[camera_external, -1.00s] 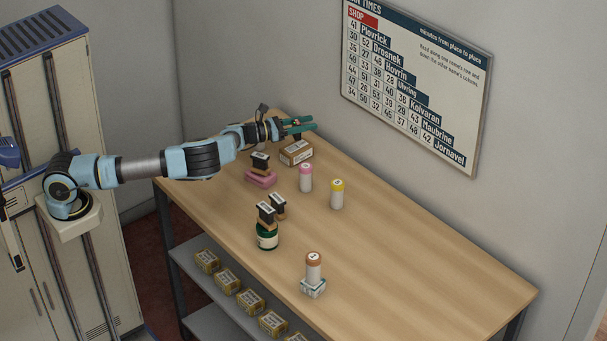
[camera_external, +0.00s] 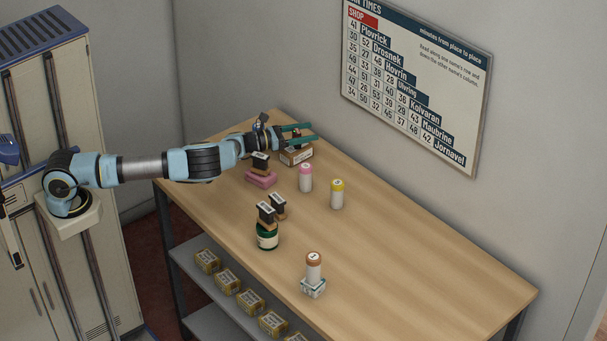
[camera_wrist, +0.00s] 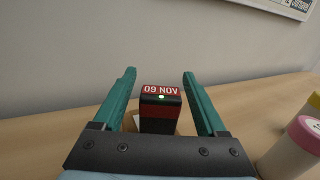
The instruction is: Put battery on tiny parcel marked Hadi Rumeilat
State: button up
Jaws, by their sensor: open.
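My gripper (camera_external: 314,131) is open above the small brown parcel (camera_external: 296,154) at the table's far end; it also shows in the wrist view (camera_wrist: 160,73). A black and red block (camera_wrist: 160,108) marked "09 NOV" stands between the spread fingers, with a gap on each side. Its lower part is hidden by my gripper. In the outside view the parcel carries a white label too small to read. I cannot make out the name Hadi Rumeilat. White cylinders with a pink cap (camera_external: 306,178), a yellow cap (camera_external: 337,194) and a brown cap (camera_external: 314,267) stand upright; none is plainly a battery.
A wall stands behind the table (camera_external: 420,265), whose right side is clear. Several boxes sit on the shelf below.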

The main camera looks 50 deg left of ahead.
jog(key=shift+r, duration=0.15)
jog(key=shift+s+a, duration=0.15)
jog(key=shift+s, duration=0.15)
jog(key=b+v, duration=0.3)
jog(key=v, duration=0.7)
jog(key=shift+s+b, duration=0.1)
jog(key=shift+b, duration=0.2)
jog(key=shift+s+a, duration=0.25)
jog(key=shift+s, duration=0.25)
